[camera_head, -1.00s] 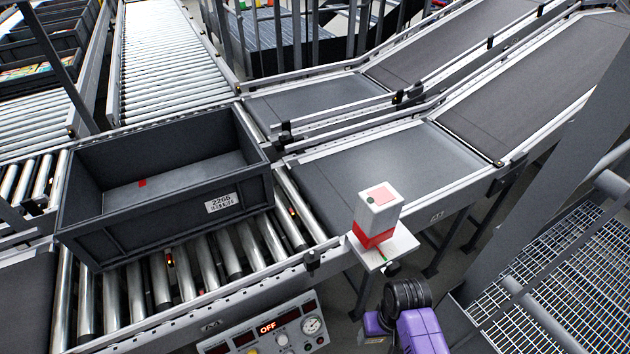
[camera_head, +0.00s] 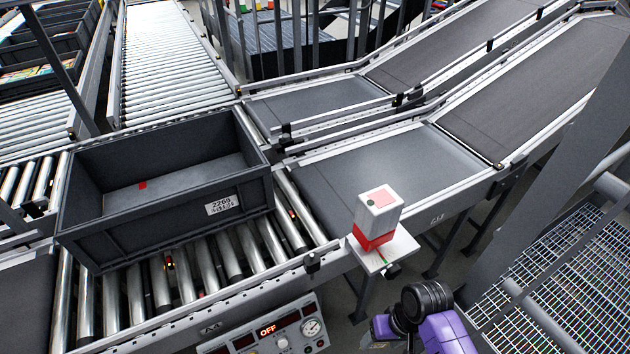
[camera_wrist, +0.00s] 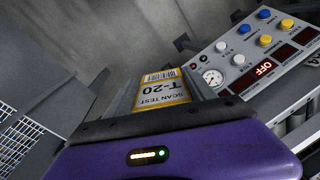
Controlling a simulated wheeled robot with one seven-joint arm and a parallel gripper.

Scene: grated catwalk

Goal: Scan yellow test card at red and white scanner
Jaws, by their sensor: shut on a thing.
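The red and white scanner (camera_head: 377,218) stands on a small white shelf (camera_head: 392,252) at the conveyor's near edge in the head view. Its top has a pink patch and a dark green dot. The yellow test card (camera_wrist: 163,91) shows in the wrist view, marked "SCAN TEST T-20" with a barcode. My gripper (camera_wrist: 155,92) is shut on the card, whose printed face is toward the wrist camera. In the head view my purple arm is below the scanner at the bottom edge. The card and the fingertips are not clearly visible there. The scanner is not seen in the wrist view.
A control panel (camera_head: 270,332) with a gauge and a red "OFF" display is at the bottom of the head view. It also shows right in the wrist view (camera_wrist: 262,60). A dark grey tote (camera_head: 140,235) sits on rollers at left. Grating and railings are at right.

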